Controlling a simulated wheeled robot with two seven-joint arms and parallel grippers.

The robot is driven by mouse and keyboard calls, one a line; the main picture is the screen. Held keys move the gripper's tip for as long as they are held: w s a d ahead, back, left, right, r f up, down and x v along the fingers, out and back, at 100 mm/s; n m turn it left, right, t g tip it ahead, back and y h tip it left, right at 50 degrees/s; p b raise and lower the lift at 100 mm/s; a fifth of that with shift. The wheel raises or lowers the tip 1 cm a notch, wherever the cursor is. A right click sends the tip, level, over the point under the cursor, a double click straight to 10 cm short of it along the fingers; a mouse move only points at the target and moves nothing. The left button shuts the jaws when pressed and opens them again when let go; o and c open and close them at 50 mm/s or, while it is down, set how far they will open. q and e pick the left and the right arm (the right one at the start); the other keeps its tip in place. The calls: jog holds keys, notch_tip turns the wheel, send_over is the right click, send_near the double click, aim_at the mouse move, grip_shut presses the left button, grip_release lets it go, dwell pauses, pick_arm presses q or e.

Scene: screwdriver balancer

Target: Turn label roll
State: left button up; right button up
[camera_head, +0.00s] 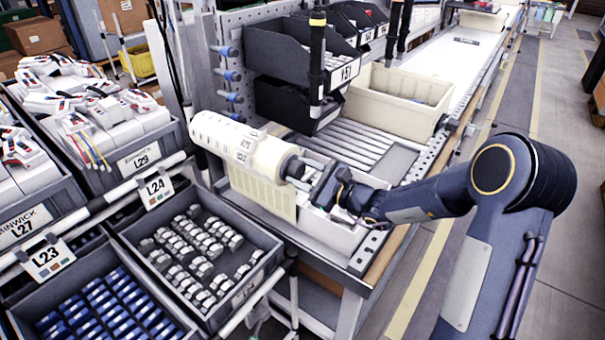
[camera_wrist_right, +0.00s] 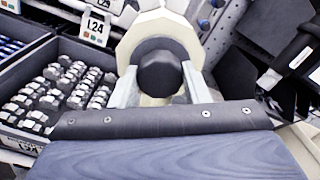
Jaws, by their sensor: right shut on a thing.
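The label roll (camera_head: 238,146) is a cream cylinder lying on its side at the left end of the workbench, with a sheet of labels (camera_head: 262,188) hanging from it. A dark round knob sits at its near end. My right gripper (camera_head: 303,170) reaches in from the right and is shut on this knob. In the right wrist view the fingers of my right gripper (camera_wrist_right: 159,85) stand on both sides of the dark knob (camera_wrist_right: 160,73), with the pale roll end (camera_wrist_right: 160,30) behind it. My left gripper is not in view.
Bins of small parts (camera_head: 205,255) stand below and left of the roll. A black bin (camera_head: 285,55) and a beige bin (camera_head: 398,100) stand behind the roller surface (camera_head: 355,140). Black vertical tools (camera_head: 317,60) hang above the bench. Open floor lies at the right.

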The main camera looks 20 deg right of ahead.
jog(key=o, duration=1)
jog(key=b+v, duration=0.2)
jog(key=v, duration=0.5)
jog(key=shift+s+d, duration=0.25)
jog(key=shift+s, duration=0.1)
